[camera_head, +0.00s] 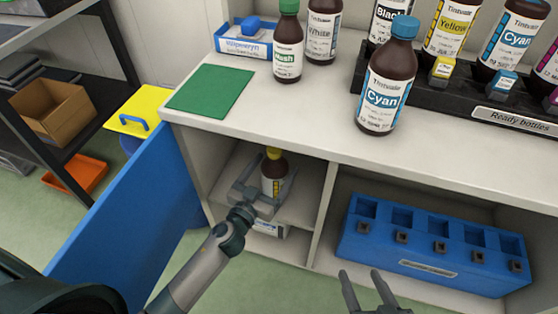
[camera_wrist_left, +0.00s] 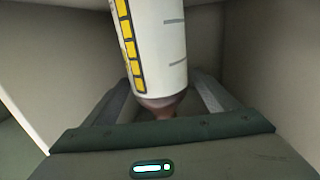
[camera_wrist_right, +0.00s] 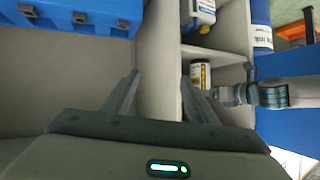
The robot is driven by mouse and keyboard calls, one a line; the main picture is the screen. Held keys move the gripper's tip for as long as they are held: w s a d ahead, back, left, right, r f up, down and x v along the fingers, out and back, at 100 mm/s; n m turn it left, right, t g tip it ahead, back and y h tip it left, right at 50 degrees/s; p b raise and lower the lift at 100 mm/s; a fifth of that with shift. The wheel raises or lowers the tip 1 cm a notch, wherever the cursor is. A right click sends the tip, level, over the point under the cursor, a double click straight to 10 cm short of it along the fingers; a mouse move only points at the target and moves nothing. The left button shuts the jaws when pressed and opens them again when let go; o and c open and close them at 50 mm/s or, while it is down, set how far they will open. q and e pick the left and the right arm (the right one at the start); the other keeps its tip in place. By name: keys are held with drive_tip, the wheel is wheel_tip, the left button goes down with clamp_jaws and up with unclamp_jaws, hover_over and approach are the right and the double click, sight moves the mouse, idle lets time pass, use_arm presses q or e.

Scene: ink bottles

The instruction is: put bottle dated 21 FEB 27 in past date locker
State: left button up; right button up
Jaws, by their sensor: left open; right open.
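A brown bottle with a yellow cap and a yellow-marked label (camera_head: 274,175) stands upright on the upper shelf of the open left locker (camera_head: 300,208). Its label fills the top of the left wrist view (camera_wrist_left: 155,45), and it is small in the right wrist view (camera_wrist_right: 200,74). I cannot read a date on it. My left gripper (camera_head: 262,190) is inside the locker, open, with its fingers on either side of the bottle; I cannot tell whether they touch it. My right gripper (camera_head: 375,280) is open and empty in front of the right compartment.
A blue slotted box (camera_head: 425,250) fills the right compartment. The locker's blue door (camera_head: 125,220) stands open at left. On the counter are a Cyan bottle (camera_head: 388,80), a Wash bottle (camera_head: 288,45), a White bottle (camera_head: 322,28), a green mat (camera_head: 212,90) and a rack labelled Ready bottles (camera_head: 460,105).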

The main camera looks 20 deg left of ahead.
use_arm(q)
drive_tip(key=s, duration=0.2)
drive_tip(key=s+a, duration=0.1)
drive_tip(key=s, duration=0.4)
drive_tip(key=shift+s+a, duration=0.25)
use_arm(e)
drive_tip(key=shift+w+a+r+t, duration=0.2)
drive_tip(key=shift+w+r+t, duration=0.15)
drive_tip(key=shift+r, duration=0.2)
use_arm(q)
drive_tip(key=shift+s, duration=0.1)
drive_tip(key=shift+s+d+n+y, duration=0.1)
drive_tip(key=shift+s+n+y, duration=0.2)
drive_tip(key=shift+s, duration=0.35)
drive_tip(key=s+d+m+g+h, duration=0.1)
drive_tip(key=s+d+g, duration=0.4)
drive_tip(key=s, duration=0.9)
drive_tip(key=d+h, duration=0.1)
drive_tip(key=d, duration=0.2)
drive_tip(key=shift+s+d+f, duration=0.2)
drive_tip(key=shift+s, duration=0.05)
drive_tip(key=shift+f, duration=0.1)
use_arm(e)
drive_tip(key=shift+s+f, duration=0.1)
drive_tip(key=shift+f, duration=0.05)
